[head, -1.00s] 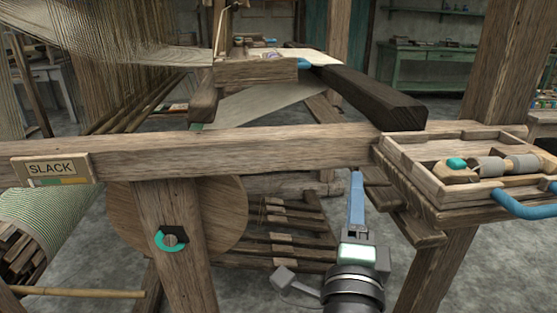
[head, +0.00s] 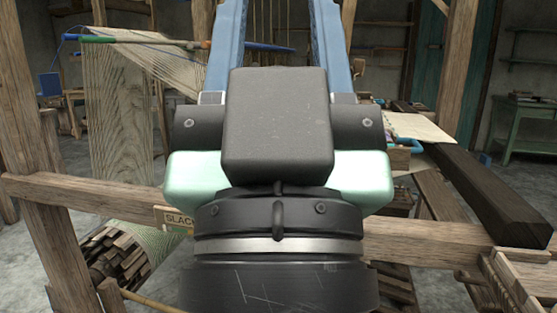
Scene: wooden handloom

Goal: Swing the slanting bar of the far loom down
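My gripper (head: 278,40) fills the middle of the head view, close to the camera and pointing away. Its two blue fingers stand wide apart, with nothing seen held between them. Their tips run out of the top edge. A dark, thick wooden bar (head: 492,200) slants from the middle right toward the lower right, apart from my gripper. A thin rod with a green section (head: 105,40) crosses the loom at the upper left. I cannot tell which is the task's slanting bar. Much of the loom behind my gripper is hidden.
A wooden rail (head: 90,195) crosses in front, carrying a SLACK sign (head: 175,218) partly covered by my gripper. Pale cloth (head: 125,110) hangs at the left. Posts stand at the left and right. A wooden tray (head: 530,270) is at the lower right. A green table (head: 535,120) stands behind.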

